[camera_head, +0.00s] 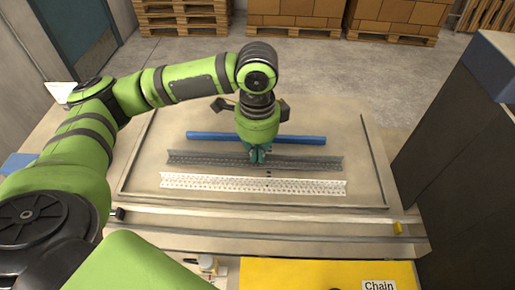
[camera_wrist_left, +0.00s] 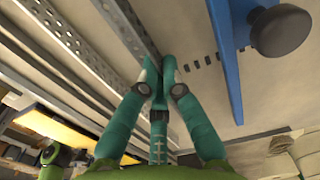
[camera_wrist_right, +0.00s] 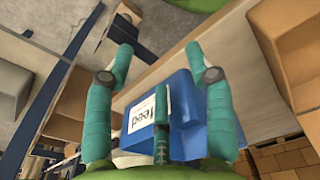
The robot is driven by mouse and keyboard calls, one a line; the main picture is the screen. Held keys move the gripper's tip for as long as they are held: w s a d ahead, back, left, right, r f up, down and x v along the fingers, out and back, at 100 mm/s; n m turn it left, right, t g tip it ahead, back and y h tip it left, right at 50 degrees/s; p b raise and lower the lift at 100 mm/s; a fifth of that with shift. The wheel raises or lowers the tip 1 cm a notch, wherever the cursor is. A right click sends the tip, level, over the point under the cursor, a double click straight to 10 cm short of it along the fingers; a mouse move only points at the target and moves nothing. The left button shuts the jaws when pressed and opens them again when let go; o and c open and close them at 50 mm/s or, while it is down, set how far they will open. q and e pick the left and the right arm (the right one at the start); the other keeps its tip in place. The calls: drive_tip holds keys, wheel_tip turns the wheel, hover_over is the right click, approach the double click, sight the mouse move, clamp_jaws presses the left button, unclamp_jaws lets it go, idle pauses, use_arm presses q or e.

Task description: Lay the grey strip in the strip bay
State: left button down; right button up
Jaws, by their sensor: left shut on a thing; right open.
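The grey strip (camera_head: 205,159), a long perforated angle profile, lies crosswise in the middle of the framed board. My left gripper (camera_head: 258,156) points down at its middle and is shut on it. In the left wrist view the closed fingertips (camera_wrist_left: 158,68) meet at the grey strip (camera_wrist_left: 132,25). I cannot tell whether the strip touches the board. A white perforated strip (camera_head: 225,184) lies parallel in front of it, also seen in the left wrist view (camera_wrist_left: 75,45). My right gripper (camera_wrist_right: 160,58) is open and empty. I cannot make out which area is the strip bay.
A blue bar (camera_head: 305,139) lies behind the grey strip; a dark knob (camera_wrist_left: 282,30) shows beside it. Rails (camera_head: 260,218) cross the table's front, with a yellow "Chain" box (camera_head: 310,272) nearer. A blue bin (camera_wrist_right: 180,85) with a label is below my right gripper.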

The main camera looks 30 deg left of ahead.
use_arm(q)
drive_tip(key=shift+f, duration=0.25)
idle(0.8)
drive_tip(key=c, duration=1.3)
unclamp_jaws()
drive_tip(key=shift+c, duration=0.2)
drive_tip(key=shift+r, duration=3)
